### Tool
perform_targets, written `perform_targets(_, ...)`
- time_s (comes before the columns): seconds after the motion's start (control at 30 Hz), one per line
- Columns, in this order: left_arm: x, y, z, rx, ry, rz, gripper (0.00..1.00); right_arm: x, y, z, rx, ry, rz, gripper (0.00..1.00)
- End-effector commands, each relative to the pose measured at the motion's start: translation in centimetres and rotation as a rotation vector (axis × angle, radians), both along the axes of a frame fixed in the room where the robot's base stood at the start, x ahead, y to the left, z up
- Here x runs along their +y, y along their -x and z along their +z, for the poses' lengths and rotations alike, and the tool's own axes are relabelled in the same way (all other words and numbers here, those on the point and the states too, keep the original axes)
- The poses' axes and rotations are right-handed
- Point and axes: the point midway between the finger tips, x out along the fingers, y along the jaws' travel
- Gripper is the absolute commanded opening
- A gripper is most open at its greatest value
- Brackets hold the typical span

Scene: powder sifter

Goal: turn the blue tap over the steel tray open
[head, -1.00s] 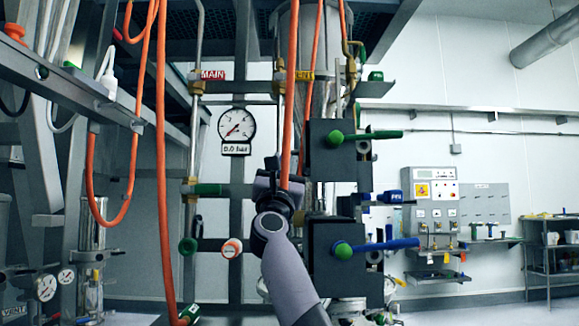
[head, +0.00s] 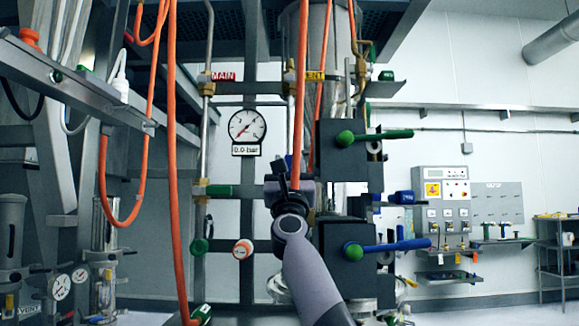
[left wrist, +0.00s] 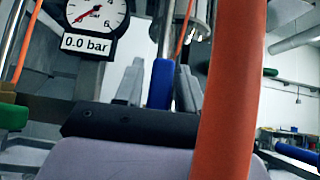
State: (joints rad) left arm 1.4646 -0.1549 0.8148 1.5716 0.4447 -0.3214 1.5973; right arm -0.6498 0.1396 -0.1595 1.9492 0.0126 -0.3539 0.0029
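My left gripper (head: 285,172) is raised in front of the pipe rack, right of the pressure gauge. In the left wrist view, a blue tap handle (left wrist: 162,84) stands upright between the two fingers (left wrist: 160,88). A narrow gap shows beside it, and I see no firm grip. In the head view only a small blue patch (head: 289,161) shows at the fingers; the tap body is hidden. Another blue lever (head: 398,245) points right on the lower dark box. I cannot make out a steel tray under the gripper. My right gripper is not in view.
An orange hose (head: 301,95) hangs right at my left gripper and crosses the left wrist view (left wrist: 228,90). The gauge (head: 247,126) reads 0.0 bar. A green lever (head: 385,135) juts right from the upper box (head: 333,163). A wall panel stands at right.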

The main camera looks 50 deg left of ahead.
Motion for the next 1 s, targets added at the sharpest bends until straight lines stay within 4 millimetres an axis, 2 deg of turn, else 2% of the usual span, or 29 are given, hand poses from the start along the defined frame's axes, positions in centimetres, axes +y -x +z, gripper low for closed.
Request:
perform_targets(0.37, -0.2, 0.1, -0.2, 0.0, -0.002, 0.0, 0.49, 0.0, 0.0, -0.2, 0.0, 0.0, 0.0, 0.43)
perform_targets(0.8, -3.2, 2.6, -4.3, 0.001, 0.0, -0.001, 0.49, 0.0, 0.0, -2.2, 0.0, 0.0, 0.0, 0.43)
perform_targets(1.0, -3.9, 3.2, -5.1, 0.001, -0.001, 0.0, 0.49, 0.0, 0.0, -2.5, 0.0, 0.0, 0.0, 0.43)
